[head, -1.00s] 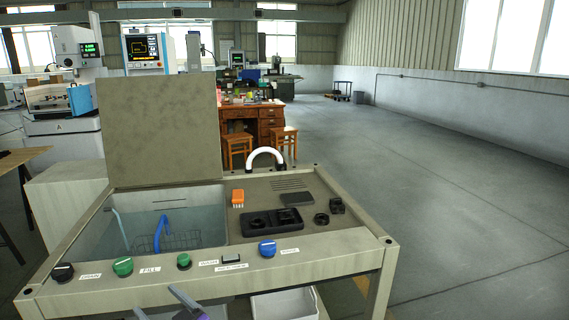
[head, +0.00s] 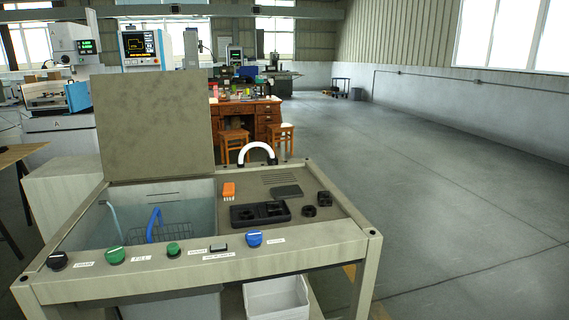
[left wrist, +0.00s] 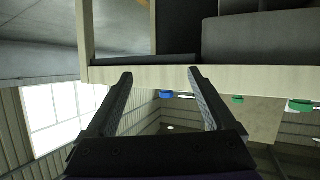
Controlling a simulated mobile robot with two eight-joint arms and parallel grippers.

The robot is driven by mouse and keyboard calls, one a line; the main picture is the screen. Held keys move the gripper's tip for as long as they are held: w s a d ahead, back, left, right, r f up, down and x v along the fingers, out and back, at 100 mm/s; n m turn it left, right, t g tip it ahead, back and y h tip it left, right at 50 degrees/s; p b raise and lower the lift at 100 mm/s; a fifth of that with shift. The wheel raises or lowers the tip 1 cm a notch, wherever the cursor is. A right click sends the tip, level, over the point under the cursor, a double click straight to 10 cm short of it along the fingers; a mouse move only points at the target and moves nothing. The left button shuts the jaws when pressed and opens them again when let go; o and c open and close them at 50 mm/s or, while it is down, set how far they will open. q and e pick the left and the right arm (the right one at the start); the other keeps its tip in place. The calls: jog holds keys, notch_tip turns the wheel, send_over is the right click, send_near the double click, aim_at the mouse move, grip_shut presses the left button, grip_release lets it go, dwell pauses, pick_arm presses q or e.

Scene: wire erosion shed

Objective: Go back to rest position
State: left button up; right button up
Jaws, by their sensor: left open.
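My left gripper (left wrist: 160,80) shows in the left wrist view with its two dark fingers spread apart and nothing between them. In that view the picture looks turned over, and the front beam of the washing station (left wrist: 250,77) lies beyond the fingertips, with blue and green knobs along it. In the head view neither gripper shows. The station (head: 300,256) stands right in front of me, with its grey lid (head: 153,125) raised upright and its basin open. A blue-handled wire basket (head: 172,233) sits in the basin.
An orange-and-white brush (head: 229,191), a black tray (head: 260,214), a dark flat block (head: 286,191) and black rings lie on the station top. A white bin (head: 277,298) is below. A desk with stools (head: 280,135) stands behind. The floor (head: 470,200) at right is clear.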

pick_arm(q)
jog(key=s+a+f+g+y, duration=0.1)
jog(key=s+a+f+g, duration=0.15)
jog(key=s+f, duration=0.35)
jog(key=s+a+f+n+g+y, duration=0.1)
jog(key=s+a+f+g, duration=0.2)
jog(key=s, duration=0.4)
jog(key=s+a+f+g+y, duration=0.1)
jog(key=s+f+g, duration=0.35)
jog(key=s, duration=0.25)
notch_tip(320, 180, up, 23)
jog(key=w+t+p, duration=0.2)
jog(key=p, duration=1.8)
jog(key=shift+w+d+p, duration=0.3)
jog(key=shift+d+p, duration=0.05)
jog(key=shift+d, duration=0.05)
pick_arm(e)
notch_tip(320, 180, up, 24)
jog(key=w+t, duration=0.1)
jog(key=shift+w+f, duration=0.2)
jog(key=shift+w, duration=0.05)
pick_arm(q)
jog(key=shift+s, duration=0.15)
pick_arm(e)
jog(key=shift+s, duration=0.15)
